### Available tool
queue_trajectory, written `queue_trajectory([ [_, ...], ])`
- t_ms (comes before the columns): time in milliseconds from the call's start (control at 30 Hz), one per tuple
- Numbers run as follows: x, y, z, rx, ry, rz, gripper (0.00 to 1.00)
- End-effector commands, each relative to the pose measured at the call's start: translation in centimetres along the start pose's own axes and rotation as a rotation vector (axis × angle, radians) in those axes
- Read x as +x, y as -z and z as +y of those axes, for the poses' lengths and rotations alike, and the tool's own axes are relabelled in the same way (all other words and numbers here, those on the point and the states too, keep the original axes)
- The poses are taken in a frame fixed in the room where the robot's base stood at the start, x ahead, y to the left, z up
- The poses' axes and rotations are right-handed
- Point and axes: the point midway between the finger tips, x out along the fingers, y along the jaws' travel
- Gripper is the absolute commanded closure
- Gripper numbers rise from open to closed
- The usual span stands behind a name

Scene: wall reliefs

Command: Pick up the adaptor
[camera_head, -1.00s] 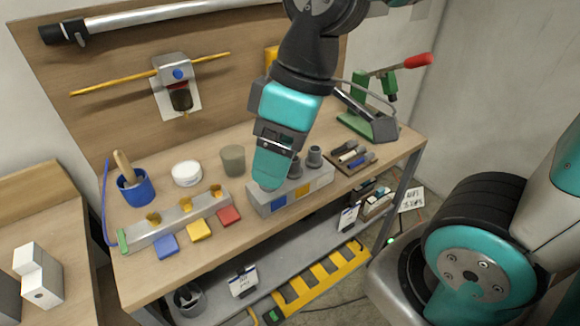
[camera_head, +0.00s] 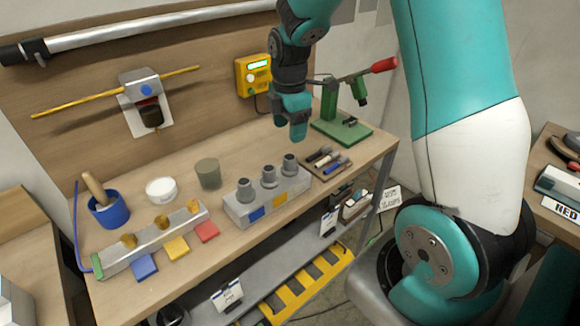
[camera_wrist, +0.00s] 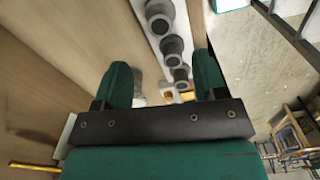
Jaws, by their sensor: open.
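Three grey stepped, round pieces that look like adaptors stand upright in a row on a grey block (camera_head: 234,209) with coloured labels: a left one (camera_head: 245,189), a middle one (camera_head: 269,177) and a right one (camera_head: 290,164). I cannot tell which is the task's adaptor. My gripper (camera_head: 294,135) points down, above and behind the right piece, apart from it. In the wrist view my gripper (camera_wrist: 162,82) has its two green fingers spread with nothing held between them. The grey pieces line up beyond the fingers there, the closest-looking one at the top (camera_wrist: 160,12).
A tray with markers (camera_head: 328,161) lies right of the block, and a green stand with a red handle (camera_head: 342,130) behind it. Left are a grey-brown cup (camera_head: 208,174), a white tub (camera_head: 161,190), a blue pot (camera_head: 108,212) and a rail with coloured tags (camera_head: 150,240).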

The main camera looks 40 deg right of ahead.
Motion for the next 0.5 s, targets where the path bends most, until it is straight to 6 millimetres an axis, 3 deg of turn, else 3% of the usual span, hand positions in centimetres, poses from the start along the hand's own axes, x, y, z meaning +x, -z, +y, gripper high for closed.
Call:
queue_trajectory([
  [200, 3.7, 0.1, 0.0, 0.000, 0.003, 0.001, 0.35],
  [500, 6.2, -0.1, -0.2, 0.000, 0.005, 0.001, 0.35],
])
